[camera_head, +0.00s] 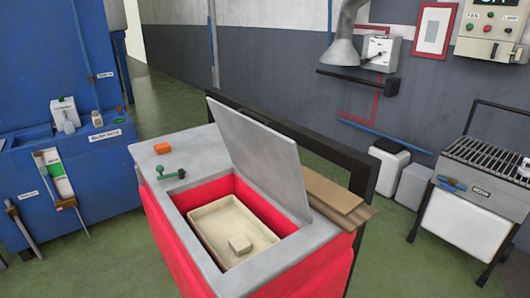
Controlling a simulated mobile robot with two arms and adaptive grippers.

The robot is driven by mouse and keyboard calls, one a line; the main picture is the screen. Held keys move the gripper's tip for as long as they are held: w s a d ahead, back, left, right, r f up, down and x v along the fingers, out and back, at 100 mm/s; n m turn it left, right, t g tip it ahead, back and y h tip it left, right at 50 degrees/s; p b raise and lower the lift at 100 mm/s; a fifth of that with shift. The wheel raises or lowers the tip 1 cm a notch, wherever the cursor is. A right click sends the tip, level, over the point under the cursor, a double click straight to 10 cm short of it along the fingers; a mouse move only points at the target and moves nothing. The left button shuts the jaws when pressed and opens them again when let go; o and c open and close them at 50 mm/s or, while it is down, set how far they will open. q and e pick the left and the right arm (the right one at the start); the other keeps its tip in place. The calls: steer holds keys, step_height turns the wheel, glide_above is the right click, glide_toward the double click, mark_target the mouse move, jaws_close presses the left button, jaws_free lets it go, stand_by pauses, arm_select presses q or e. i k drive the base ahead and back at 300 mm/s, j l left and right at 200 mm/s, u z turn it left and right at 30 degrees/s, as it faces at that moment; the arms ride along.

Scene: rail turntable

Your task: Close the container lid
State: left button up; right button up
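The container (182,245) is a red box with a grey top and a rectangular opening, standing in the middle foreground. Its grey lid (262,155) is raised and leans back, tilted toward the right side of the opening. Inside the opening lies a cream tray (205,215) with a small cream block (240,244) in it. Neither of my grippers shows in the head view.
A dark frame (371,175) stands behind the lid. Brown boards (331,192) lie at the right. A grill-topped cart (480,160) stands far right; blue machinery (65,100) stands left.

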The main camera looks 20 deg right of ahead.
mark_target(271, 158)
steer(key=i+l+u, duration=0.2)
steer(key=l, duration=0.5)
steer(key=i+l+u, duration=0.2)
steer(key=l, duration=0.5)
steer(key=l+u, duration=0.15)
steer(key=l, duration=0.55)
